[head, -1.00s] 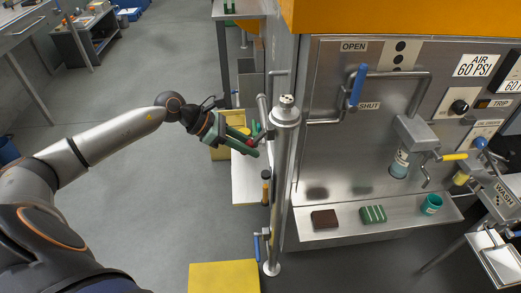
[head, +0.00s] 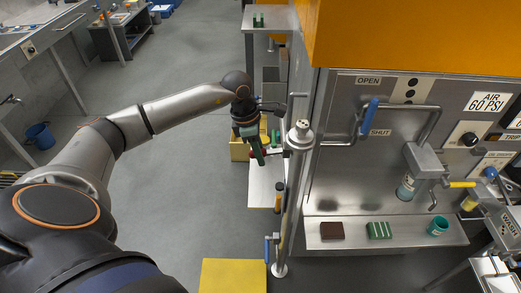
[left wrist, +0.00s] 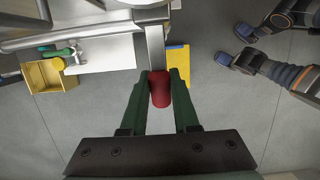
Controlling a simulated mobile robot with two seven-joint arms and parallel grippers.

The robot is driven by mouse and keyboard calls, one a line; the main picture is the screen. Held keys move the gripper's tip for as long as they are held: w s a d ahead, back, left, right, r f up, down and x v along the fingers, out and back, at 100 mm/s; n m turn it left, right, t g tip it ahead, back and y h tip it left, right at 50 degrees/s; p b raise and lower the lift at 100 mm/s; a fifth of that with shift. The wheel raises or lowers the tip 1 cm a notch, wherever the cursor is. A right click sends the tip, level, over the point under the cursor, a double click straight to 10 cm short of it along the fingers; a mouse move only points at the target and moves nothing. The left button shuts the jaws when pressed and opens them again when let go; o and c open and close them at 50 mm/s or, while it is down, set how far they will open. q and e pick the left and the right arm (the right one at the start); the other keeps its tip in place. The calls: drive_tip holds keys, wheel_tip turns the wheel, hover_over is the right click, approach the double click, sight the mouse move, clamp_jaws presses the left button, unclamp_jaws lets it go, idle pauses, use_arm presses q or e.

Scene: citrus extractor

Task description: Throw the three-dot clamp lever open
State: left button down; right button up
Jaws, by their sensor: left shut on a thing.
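A lever with a red grip (left wrist: 160,88) shows in the left wrist view, its metal bar running up from the grip. My left gripper (head: 259,155) is shut on the red grip, beside the steel post (head: 294,195) in the head view. In the left wrist view its green fingers (left wrist: 161,92) press on both sides of the grip. In the head view the gripper largely hides the grip. My right gripper is not in view.
A blue-handled lever (head: 369,117) sits between the OPEN and SHUT labels. A shelf (head: 345,242) below carries a brown block, a green striped block and a teal cup. A yellow floor panel (head: 233,275) lies left of the post's foot.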

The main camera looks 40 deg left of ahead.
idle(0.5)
use_arm(q)
drive_tip(key=c, duration=0.7)
unclamp_jaws()
drive_tip(key=shift+o, duration=0.2)
drive_tip(key=shift+r, duration=0.1)
drive_tip(key=v, duration=1.2)
drive_tip(key=shift+r+b, duration=0.2)
drive_tip(key=shift+b, duration=0.25)
drive_tip(key=shift+w, duration=0.1)
